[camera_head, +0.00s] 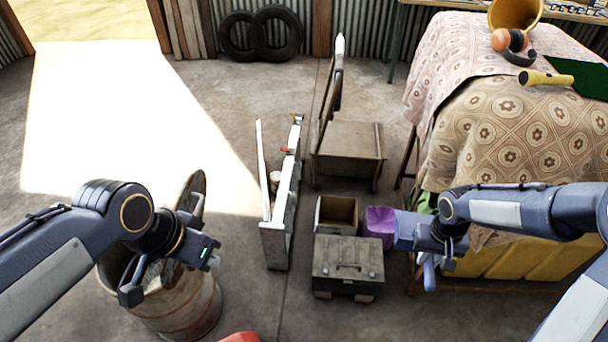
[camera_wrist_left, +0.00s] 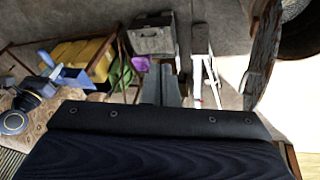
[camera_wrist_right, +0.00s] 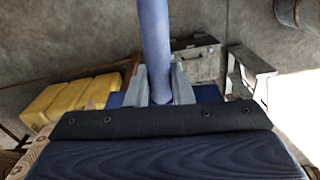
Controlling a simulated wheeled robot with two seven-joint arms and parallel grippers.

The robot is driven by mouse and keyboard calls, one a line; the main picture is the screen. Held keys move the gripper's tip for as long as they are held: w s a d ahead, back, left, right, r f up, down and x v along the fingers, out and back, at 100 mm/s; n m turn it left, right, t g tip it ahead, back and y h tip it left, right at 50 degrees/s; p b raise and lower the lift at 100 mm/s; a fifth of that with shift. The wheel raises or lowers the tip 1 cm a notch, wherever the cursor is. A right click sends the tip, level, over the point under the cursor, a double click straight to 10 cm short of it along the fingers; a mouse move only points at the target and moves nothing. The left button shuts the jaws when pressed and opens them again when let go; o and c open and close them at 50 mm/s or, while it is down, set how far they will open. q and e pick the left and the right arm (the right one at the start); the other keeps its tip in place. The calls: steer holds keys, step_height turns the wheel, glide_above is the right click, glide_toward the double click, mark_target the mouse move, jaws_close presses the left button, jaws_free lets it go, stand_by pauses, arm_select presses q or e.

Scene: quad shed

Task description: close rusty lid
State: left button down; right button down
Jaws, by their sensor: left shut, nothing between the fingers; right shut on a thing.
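A rusty barrel (camera_head: 190,305) stands at the lower left in the head view. Its rusty lid (camera_head: 195,187) stands tilted up steeply at the barrel's far side, partly hidden by my left arm. The lid's edge (camera_wrist_left: 262,55) shows at the right of the left wrist view. My left gripper (camera_head: 213,262) is shut and empty, over the barrel's right side and in front of the lid; I cannot tell whether it touches it. My right gripper (camera_head: 430,250) is shut on a blue handled tool (camera_head: 428,274), well right of the barrel. The tool's handle (camera_wrist_right: 155,40) rises between the fingers in the right wrist view.
A grey toolbox (camera_head: 347,265), a small wooden box (camera_head: 336,212) and a purple bin (camera_head: 378,222) stand between the arms. A folded white frame (camera_head: 281,215) stands right of the barrel. A cloth-covered table (camera_head: 520,135) is at the right. Bare floor lies at the far left.

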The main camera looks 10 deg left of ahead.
arm_select(q)
steer(key=w+a+f+m+g+y+b, duration=0.25)
steer(key=w+f+m+y+b, duration=0.2)
steer(key=w+m+y, duration=0.5)
steer(key=w+a+f+m+g+y+b, duration=0.25)
steer(key=w+f+m+y, duration=0.3)
steer(key=w, duration=0.75)
steer(key=h, duration=0.1)
glide_toward(181, 201)
step_height(181, 201, down, 4)
steer(key=shift+t, duration=0.3)
steer(key=a, duration=0.2)
steer(key=a+p, duration=0.1)
steer(key=a, duration=0.1)
steer(key=shift+s+r, duration=0.2)
steer(key=shift+s, duration=0.15)
steer(key=shift+a, duration=0.5)
steer(key=shift+r, duration=0.1)
